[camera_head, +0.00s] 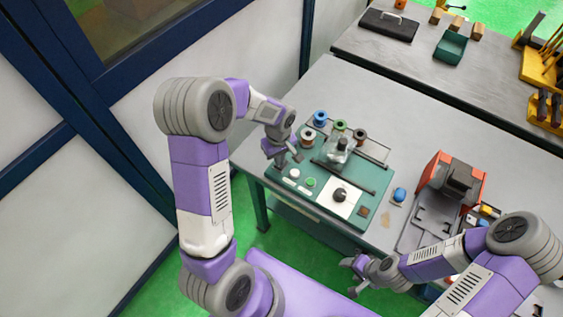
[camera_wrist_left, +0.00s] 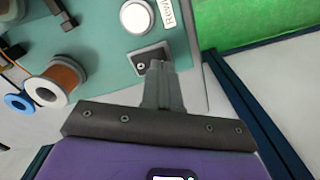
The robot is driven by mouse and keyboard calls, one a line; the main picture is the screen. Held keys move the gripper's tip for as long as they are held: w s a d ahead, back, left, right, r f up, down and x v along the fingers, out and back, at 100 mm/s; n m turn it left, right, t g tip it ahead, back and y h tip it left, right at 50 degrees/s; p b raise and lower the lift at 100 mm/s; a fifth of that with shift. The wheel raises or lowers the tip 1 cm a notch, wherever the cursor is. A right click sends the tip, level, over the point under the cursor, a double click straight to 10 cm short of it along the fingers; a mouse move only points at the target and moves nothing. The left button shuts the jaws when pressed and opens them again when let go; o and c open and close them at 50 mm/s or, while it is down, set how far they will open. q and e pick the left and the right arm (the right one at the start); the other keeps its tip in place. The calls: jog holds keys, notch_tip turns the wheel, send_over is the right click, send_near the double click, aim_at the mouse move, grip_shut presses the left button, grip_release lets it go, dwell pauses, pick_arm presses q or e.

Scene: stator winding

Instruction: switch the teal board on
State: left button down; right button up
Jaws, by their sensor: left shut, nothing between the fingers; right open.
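The teal board (camera_head: 325,207) lies on the near left part of the grey table. It carries a white button (camera_head: 294,173), a green button (camera_head: 311,182) and a black knob (camera_head: 340,194) on a white plate. My left gripper (camera_head: 281,163) is shut and empty over the board's left corner. My right gripper (camera_head: 353,275) is open and empty, off the table's front edge.
Spools, including a blue one (camera_head: 320,118) and a copper one (camera_wrist_left: 66,76), stand at the board's back. A red and black machine (camera_head: 455,180) stands to the right. A second table (camera_head: 400,55) is behind. A wall panel (camera_head: 130,110) is close to my left arm.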

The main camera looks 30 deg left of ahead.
pick_arm(q)
jog(key=shift+f+b, duration=0.85)
jog(key=shift+f, duration=0.15)
dwell(0.6)
jog(key=shift+r+p, duration=2.6)
jog(key=shift+r, duration=1)
jog(key=shift+f, duration=0.1)
